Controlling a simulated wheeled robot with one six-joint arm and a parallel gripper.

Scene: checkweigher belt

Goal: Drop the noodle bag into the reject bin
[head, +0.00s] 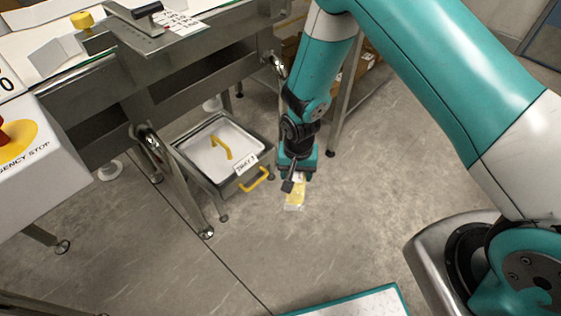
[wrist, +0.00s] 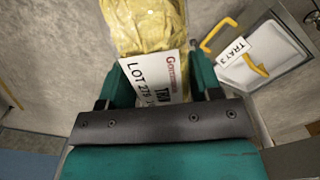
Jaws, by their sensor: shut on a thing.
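The noodle bag (head: 294,199) is a small yellow pack with clear ends and hangs below my gripper (head: 294,178) in the head view. In the wrist view the yellow bag (wrist: 150,28) shows with a white printed label between the green fingers of my gripper (wrist: 160,80). My gripper is shut on it, and the bag is over open floor. A grey tray (head: 243,182) with yellow handles and a "TRAY 3" label stands left of the gripper. It has a white top or inside; I cannot tell whether it is covered. No reject marking is legible.
The steel conveyor frame (head: 185,80) stands above and behind the tray, with its legs near it. An emergency stop box (head: 40,160) is at the left. Cardboard boxes (head: 366,60) sit behind my arm. The floor right of the tray is clear.

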